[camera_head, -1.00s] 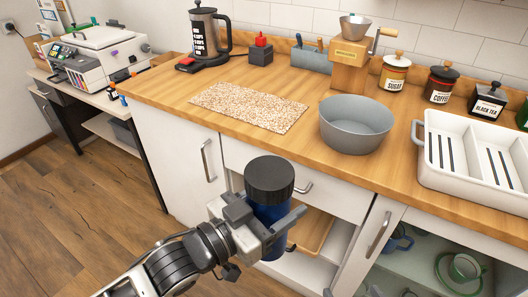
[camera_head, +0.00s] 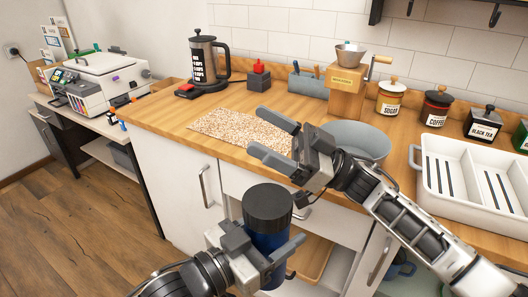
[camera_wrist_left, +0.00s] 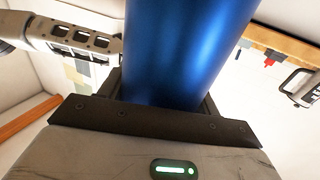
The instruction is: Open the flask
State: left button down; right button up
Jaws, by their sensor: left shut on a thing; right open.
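The flask (camera_head: 267,240) has a dark blue body and a black ribbed lid (camera_head: 268,205), which is on its top. It stands upright in front of the counter. My left gripper (camera_head: 272,256) is shut around its body. In the left wrist view the blue flask body (camera_wrist_left: 180,50) fills the space between the fingers, and the lid is out of that view. My right gripper (camera_head: 270,138) is open and empty.
The wooden counter (camera_head: 160,105) holds a speckled mat (camera_head: 235,125), a grey bowl (camera_head: 365,140) partly behind my right arm, a grinder (camera_head: 346,92), jars and a white dish rack (camera_head: 430,180). A drawer and open shelf lie below. Free air surrounds the lid.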

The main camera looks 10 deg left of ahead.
jog(key=s+a+r+n+g+h, duration=0.4)
jog(key=s+n+g+h, duration=0.3)
jog(key=t+h, duration=1)
jog(key=h, duration=0.7)
send_over(264, 199)
jog(key=shift+s+a+f+n, duration=0.1)
jog(key=shift+s+f+n, duration=0.05)
jog(key=shift+f, duration=0.5)
jog(key=shift+s+a+f+n, duration=0.1)
jog(key=shift+s+f+n, duration=0.05)
jog(key=shift+f, duration=0.45)
jog(key=shift+w+d, duration=0.15)
jog(key=shift+w, duration=0.05)
jog(key=shift+f, duration=3.9)
